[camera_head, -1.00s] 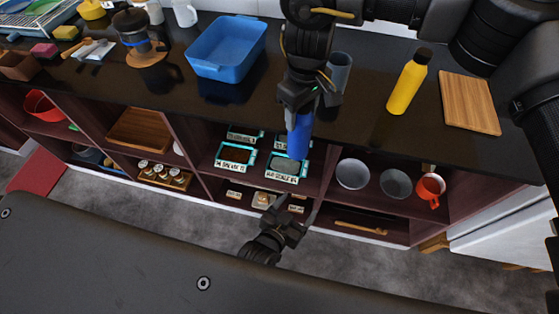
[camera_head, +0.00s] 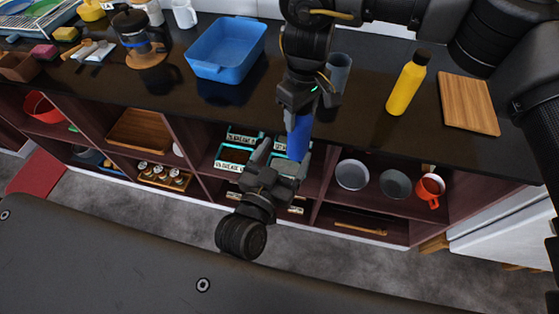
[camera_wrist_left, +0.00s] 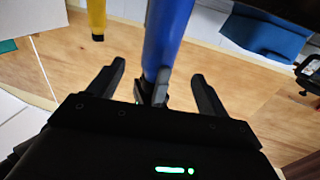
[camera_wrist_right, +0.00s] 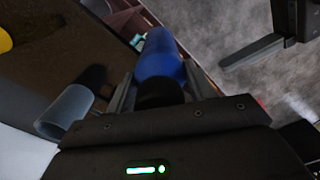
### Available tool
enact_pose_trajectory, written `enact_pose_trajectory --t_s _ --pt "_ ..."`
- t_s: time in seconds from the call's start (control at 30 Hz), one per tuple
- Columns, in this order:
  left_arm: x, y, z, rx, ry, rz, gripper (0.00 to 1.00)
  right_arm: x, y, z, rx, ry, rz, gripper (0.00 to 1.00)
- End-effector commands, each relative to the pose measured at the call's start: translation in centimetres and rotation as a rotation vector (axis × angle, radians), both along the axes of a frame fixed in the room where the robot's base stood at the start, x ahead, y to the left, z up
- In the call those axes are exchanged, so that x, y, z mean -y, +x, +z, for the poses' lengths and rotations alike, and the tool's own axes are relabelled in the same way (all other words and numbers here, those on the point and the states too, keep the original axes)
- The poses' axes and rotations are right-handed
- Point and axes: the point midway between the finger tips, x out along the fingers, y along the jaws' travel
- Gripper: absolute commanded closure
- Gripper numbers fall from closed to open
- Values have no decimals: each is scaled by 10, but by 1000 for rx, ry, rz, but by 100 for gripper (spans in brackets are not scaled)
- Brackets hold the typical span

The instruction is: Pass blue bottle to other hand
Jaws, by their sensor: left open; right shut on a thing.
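The blue bottle (camera_head: 299,138) hangs over the counter's front edge, its upper end held in my right gripper (camera_head: 297,108). In the right wrist view the bottle (camera_wrist_right: 160,52) sits between the fingers, black cap (camera_wrist_right: 158,92) nearest the palm. My left gripper (camera_head: 283,158) is open just below and left of the bottle. A dark left gripper finger (camera_wrist_right: 255,50) shows at the right in the right wrist view.
On the counter (camera_head: 290,20) stand a blue basin (camera_head: 227,50), a grey cup (camera_head: 338,72), a yellow bottle (camera_head: 408,84) and a cutting board (camera_head: 468,102). Open shelves below hold bowls (camera_head: 352,174), a red mug (camera_head: 430,190) and teal-edged boxes (camera_head: 232,157).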

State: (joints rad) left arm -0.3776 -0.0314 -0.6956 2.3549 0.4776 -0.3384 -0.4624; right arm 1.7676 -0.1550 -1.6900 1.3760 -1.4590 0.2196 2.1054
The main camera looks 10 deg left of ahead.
Motion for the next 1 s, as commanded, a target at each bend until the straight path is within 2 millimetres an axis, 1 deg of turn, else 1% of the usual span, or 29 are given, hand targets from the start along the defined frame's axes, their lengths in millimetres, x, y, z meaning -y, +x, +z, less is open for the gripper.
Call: enact_pose_trajectory --t_s 0.03,0.3,0.5,0.7,0.97,1.0 --pt "2 10 2 4 -1 1 22 0 0 1 1 1 0 99" --pt "12 60 1 2 1 0 22 0 0 1 1 1 0 99" --pt "16 85 1 1 0 0 22 0 0 1 1 1 0 99" --pt "18 94 0 -1 0 0 22 0 0 1 1 1 0 99" --pt "18 95 0 -1 -1 0 22 0 0 1 1 1 0 99" --pt "18 95 0 -1 -1 0 27 0 0 1 1 1 0 99"
